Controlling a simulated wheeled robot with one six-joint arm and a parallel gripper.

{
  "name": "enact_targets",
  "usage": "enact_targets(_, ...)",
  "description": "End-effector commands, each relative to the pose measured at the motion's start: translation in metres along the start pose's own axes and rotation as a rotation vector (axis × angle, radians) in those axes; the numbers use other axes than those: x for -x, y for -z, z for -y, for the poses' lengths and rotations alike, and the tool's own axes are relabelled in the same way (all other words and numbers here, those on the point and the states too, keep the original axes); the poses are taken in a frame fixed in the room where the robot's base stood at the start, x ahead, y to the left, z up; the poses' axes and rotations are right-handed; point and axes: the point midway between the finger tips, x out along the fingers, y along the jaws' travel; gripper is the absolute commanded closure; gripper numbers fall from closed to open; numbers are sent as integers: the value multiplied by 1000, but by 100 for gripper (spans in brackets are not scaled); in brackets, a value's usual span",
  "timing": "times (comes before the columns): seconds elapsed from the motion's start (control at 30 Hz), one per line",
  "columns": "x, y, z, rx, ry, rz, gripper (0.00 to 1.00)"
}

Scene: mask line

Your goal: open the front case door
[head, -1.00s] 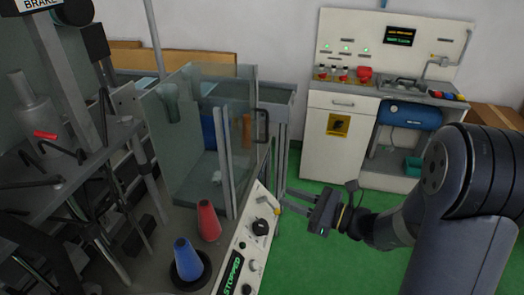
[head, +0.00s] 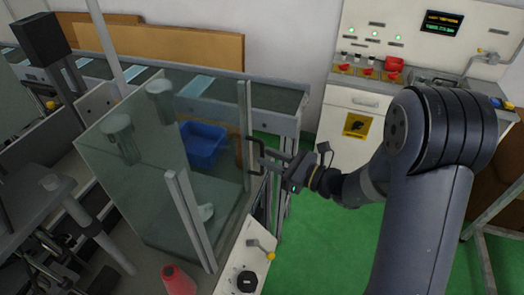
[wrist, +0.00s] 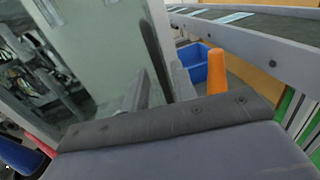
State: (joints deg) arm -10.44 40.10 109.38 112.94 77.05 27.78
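The front case (head: 130,170) is a clear glass box with pale metal posts, left of centre in the head view. Its door carries a black U-shaped handle (head: 254,156) beside the right-hand post (head: 246,130). The door looks shut against the frame. My gripper (head: 266,158) is at the handle from the right, its fingers apart. In the wrist view the spread fingers (wrist: 160,88) point toward a dark upright bar (wrist: 153,50), probably the handle. I cannot tell whether either finger touches it.
A blue bin (head: 203,144) shows behind the glass; an orange cone (wrist: 217,72) stands near it in the wrist view. Green floor (head: 320,250) lies open to the right.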

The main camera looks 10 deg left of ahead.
Motion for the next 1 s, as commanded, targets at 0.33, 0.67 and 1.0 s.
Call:
enact_targets(0.33, -29, 0, 0, 0, 0, 0, 74)
enact_targets(0.67, -29, 0, 0, 0, 0, 0, 82)
enact_targets(1.0, -29, 0, 0, 0, 0, 0, 100)
